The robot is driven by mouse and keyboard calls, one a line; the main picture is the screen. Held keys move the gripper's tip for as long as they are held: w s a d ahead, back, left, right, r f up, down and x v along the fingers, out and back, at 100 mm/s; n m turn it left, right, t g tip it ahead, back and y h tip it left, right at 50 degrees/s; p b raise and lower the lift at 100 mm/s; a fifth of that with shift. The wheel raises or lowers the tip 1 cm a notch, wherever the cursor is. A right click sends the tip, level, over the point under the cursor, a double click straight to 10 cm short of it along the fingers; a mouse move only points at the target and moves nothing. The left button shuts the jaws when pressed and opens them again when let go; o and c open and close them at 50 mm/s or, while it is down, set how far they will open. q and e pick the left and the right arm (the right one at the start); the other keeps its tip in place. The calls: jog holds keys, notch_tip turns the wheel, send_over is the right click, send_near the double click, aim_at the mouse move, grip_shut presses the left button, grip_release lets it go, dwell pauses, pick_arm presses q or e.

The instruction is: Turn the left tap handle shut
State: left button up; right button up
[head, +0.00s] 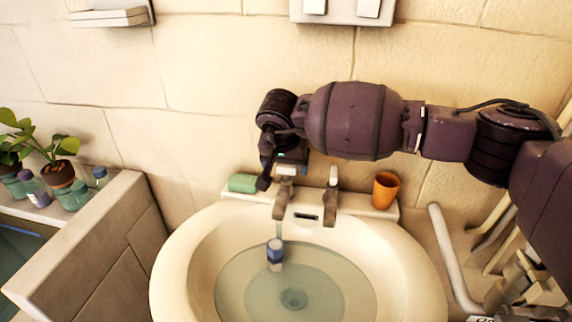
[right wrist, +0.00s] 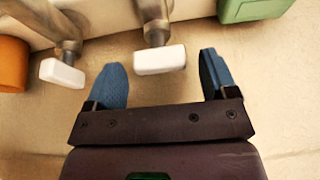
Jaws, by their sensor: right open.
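The left tap (head: 281,205) and the right tap (head: 331,205) stand on the back ledge of the washbasin (head: 170,265). A thin pale stream seems to fall from the left spout. My right gripper (head: 284,168) is over the left tap and partly covers its handle. In the right wrist view its blue fingers (right wrist: 160,72) are open, with the white left tap handle (right wrist: 160,59) in the gap, nearer the left finger. I cannot tell whether they touch. The white right tap handle (right wrist: 62,73) is outside the fingers. My left gripper is not in view.
A green block (head: 242,183) lies left of the taps. An orange cup (head: 385,190) stands right of them. A blue-and-white object (head: 275,253) is in the basin water. Potted plants (head: 58,172) and small bottles stand on the left wall. Pipes are at right.

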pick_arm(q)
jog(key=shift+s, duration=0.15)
pick_arm(e)
jog(key=shift+f, duration=0.15)
jog(key=c, duration=0.9)
jog(key=shift+c, duration=0.2)
